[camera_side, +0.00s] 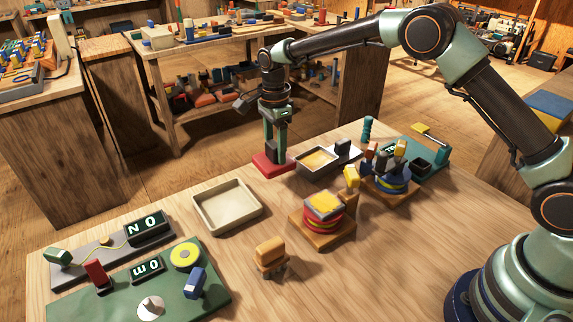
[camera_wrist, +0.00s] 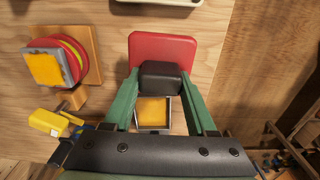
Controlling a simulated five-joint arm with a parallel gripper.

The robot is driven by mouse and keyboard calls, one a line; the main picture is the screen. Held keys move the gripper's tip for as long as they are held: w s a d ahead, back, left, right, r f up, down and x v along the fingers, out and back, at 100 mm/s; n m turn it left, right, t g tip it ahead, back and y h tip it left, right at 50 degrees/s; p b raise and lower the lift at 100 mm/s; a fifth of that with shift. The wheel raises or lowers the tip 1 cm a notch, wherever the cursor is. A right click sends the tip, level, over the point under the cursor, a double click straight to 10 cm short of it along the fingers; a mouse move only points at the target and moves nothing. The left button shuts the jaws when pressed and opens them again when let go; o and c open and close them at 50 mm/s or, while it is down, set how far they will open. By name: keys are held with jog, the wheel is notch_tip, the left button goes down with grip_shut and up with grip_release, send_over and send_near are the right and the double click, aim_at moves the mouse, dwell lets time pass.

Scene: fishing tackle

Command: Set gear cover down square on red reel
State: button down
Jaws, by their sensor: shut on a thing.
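The gear cover looks to be a red plate (camera_side: 268,166) with a black block on top; in the wrist view the red plate (camera_wrist: 150,47) and black block (camera_wrist: 160,78) show clearly. My gripper (camera_side: 275,150) is shut on the black block, one green finger on each side. The plate is at the table's far edge; I cannot tell whether it touches the table. The red reel (camera_side: 322,217) is a stack of red and yellow discs on a wooden base, topped by a grey-framed yellow square. It also shows upper left in the wrist view (camera_wrist: 72,50), apart from my gripper.
A small tray with a yellow inside (camera_side: 318,160) is right beside the plate. A blue reel (camera_side: 388,183) with upright pieces stands farther right. A yellow-headed post (camera_side: 351,177) is close by the red reel. An empty cream tray (camera_side: 228,207) lies left.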

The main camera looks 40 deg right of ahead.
aim_at(275, 143)
notch_tip(275, 143, up, 14)
jog(key=s, duration=0.1)
jog(key=s+f, duration=0.3)
jog(key=s, duration=0.5)
jog(key=s+d+f, duration=0.1)
jog(key=s+f, duration=0.1)
jog(key=s, duration=0.6)
jog(key=shift+d+f, duration=0.2)
jog(key=shift+f, duration=0.2)
jog(key=shift+s+f, duration=0.1)
jog(key=shift+f, duration=0.05)
jog(key=shift+f, duration=2.75)
jog(key=shift+f, duration=1.4)
jog(key=shift+c, duration=0.6)
grip_release()
